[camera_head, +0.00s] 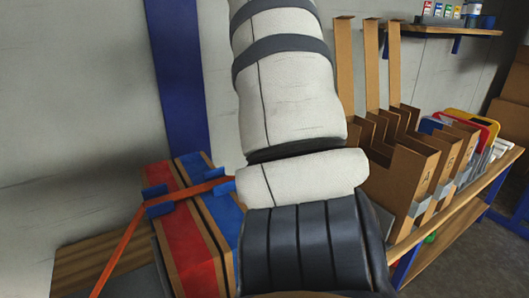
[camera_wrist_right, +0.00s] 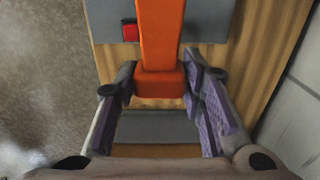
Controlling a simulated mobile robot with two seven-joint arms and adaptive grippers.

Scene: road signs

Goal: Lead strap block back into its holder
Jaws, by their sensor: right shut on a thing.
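The orange strap block (camera_wrist_right: 160,80) is between the two purple-padded fingers of my right gripper (camera_wrist_right: 162,95) in the right wrist view. The gripper is shut on it, and an orange strap (camera_wrist_right: 161,25) runs up from it to the top edge. Below the block is a wooden surface with a dark grey plate (camera_wrist_right: 160,126); I cannot tell whether either is the holder. In the head view an orange strap (camera_head: 122,243) crosses red and blue boxes (camera_head: 188,240) and drops to the lower left. My arm hides its other end. My left gripper is not in view.
A grey-blue plate with a red square (camera_wrist_right: 130,32) lies near the strap in the right wrist view. In the head view a wooden rack with cardboard holders (camera_head: 405,180) stands at the right. A shelf (camera_head: 445,30) hangs on the back wall.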

